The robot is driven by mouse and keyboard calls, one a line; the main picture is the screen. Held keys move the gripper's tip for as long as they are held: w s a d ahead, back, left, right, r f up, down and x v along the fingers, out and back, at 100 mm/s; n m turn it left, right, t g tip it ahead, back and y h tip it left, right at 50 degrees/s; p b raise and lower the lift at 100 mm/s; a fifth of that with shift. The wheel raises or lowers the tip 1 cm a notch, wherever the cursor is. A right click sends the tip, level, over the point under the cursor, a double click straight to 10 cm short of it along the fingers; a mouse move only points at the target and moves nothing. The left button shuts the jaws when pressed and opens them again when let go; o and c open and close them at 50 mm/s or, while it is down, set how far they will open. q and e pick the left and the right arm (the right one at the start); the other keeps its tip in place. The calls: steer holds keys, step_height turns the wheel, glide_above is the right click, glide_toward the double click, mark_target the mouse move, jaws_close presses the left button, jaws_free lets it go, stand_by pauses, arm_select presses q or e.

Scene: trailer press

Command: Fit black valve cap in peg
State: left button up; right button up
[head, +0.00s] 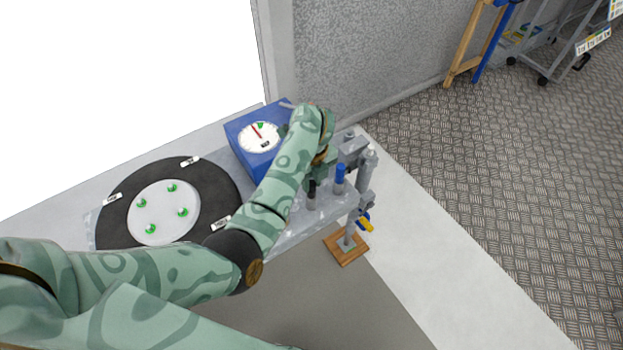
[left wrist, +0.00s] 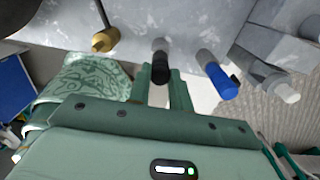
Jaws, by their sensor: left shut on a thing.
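The black valve cap (head: 311,187) is a dark upright cylinder above a grey peg (head: 311,203) on the grey bench plate. In the left wrist view the black cap (left wrist: 160,72) lies between the fingertips of my left gripper (left wrist: 161,88), which is shut on it. The cap is in line with the grey peg; I cannot tell whether it is fully seated. In the head view my left wrist hides most of the gripper. A blue cap (head: 340,173) stands on a neighbouring peg, just right of the black one; it also shows in the left wrist view (left wrist: 221,81). My right gripper is not in view.
A blue gauge box (head: 242,134) stands behind my left arm. A black disc (head: 128,182) with green-tipped studs lies left. A grey clamp post on a wooden base (head: 348,259) stands close at right. A brass-tipped peg (left wrist: 104,40) is left of the black cap.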

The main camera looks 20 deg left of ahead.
mark_target(311, 183)
arm_select(q)
steer(key=shift+f, duration=0.25)
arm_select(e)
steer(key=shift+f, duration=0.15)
arm_select(q)
steer(key=o, duration=0.9)
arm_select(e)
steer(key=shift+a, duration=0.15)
arm_select(q)
steer(key=shift+o, duration=0.2)
step_height(311, 183, up, 16)
steer(key=p, duration=0.7)
steer(key=shift+r, duration=0.15)
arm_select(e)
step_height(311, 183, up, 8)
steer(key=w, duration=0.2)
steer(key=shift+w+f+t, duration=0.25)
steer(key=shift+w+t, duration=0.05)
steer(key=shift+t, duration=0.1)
